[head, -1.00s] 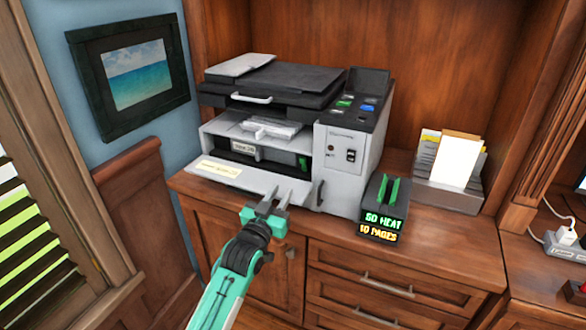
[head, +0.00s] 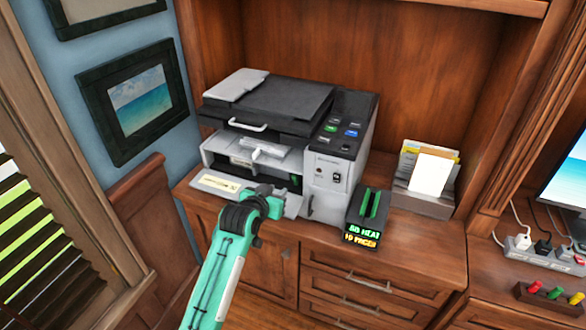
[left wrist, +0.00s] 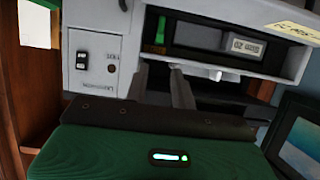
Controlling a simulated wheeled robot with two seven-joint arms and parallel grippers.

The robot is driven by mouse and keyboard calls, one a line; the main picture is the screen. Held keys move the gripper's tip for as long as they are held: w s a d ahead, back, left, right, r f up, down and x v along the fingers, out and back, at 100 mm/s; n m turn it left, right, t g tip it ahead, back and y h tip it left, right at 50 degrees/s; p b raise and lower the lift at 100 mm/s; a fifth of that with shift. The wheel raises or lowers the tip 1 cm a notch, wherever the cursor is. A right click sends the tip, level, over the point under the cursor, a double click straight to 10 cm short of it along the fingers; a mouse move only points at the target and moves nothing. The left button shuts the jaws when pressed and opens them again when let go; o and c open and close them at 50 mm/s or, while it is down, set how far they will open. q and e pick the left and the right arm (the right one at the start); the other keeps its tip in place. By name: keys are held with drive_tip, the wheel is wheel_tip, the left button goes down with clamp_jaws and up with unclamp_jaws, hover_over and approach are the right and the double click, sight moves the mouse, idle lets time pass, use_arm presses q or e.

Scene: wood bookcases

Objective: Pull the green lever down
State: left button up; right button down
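The green lever (left wrist: 160,33) shows in the left wrist view, in the dark open bay of the grey printer (head: 330,160), beside a small display. That view looks upside down. In the head view my left gripper (head: 264,188) is over the printer's lowered front flap (head: 215,183). My right gripper is not in view.
A paper holder (head: 425,200) is farther right. A small block with red, yellow and green pegs (head: 550,298) sits at the lower right. The counter between box and holder is clear.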

sight(294, 178)
use_arm(q)
drive_tip(key=shift+p+x, duration=0.75)
drive_tip(key=shift+x, duration=6.15)
drive_tip(key=shift+s+f, duration=0.1)
clamp_jaws()
